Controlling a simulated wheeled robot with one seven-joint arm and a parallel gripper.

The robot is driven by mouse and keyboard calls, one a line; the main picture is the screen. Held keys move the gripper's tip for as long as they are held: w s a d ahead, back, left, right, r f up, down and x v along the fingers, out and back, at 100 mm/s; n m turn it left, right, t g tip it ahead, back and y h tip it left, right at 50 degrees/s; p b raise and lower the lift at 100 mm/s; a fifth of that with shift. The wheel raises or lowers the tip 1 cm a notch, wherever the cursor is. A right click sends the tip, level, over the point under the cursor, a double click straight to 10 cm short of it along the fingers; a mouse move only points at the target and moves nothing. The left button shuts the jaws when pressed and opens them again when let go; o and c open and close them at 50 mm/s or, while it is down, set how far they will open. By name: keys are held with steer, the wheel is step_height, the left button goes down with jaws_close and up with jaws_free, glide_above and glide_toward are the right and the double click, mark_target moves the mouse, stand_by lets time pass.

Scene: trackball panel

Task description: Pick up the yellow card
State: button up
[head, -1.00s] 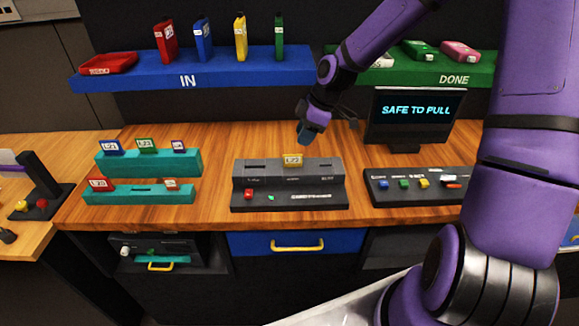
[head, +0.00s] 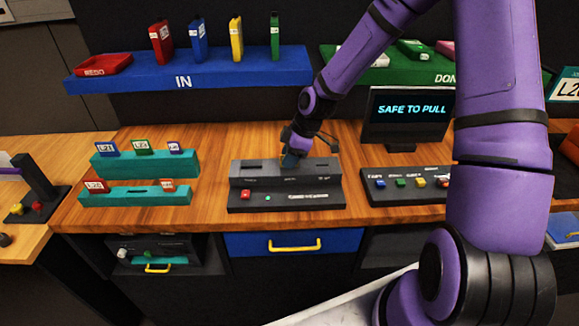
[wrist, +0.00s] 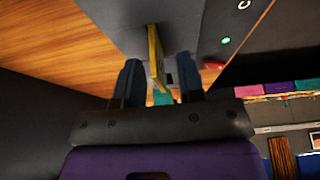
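The yellow card (wrist: 154,48) shows in the wrist view as a thin upright plate with a yellow edge, standing at the grey reader console (wrist: 195,22). My gripper (wrist: 159,62) is open, with one finger on each side of the card and a visible gap to each. In the head view my gripper (head: 291,160) is down at the top of the console (head: 245,183) and hides the card. The monitor (head: 413,110) reads "SAFE TO PULL".
Teal racks (head: 145,163) with several small labelled cards stand at the left. A button panel (head: 405,184) lies to the right. Behind are the blue IN shelf (head: 215,70) and green DONE shelf (head: 385,75). Wood is clear between the racks and console.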

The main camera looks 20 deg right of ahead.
jaws_close()
steer(key=shift+r, duration=0.1)
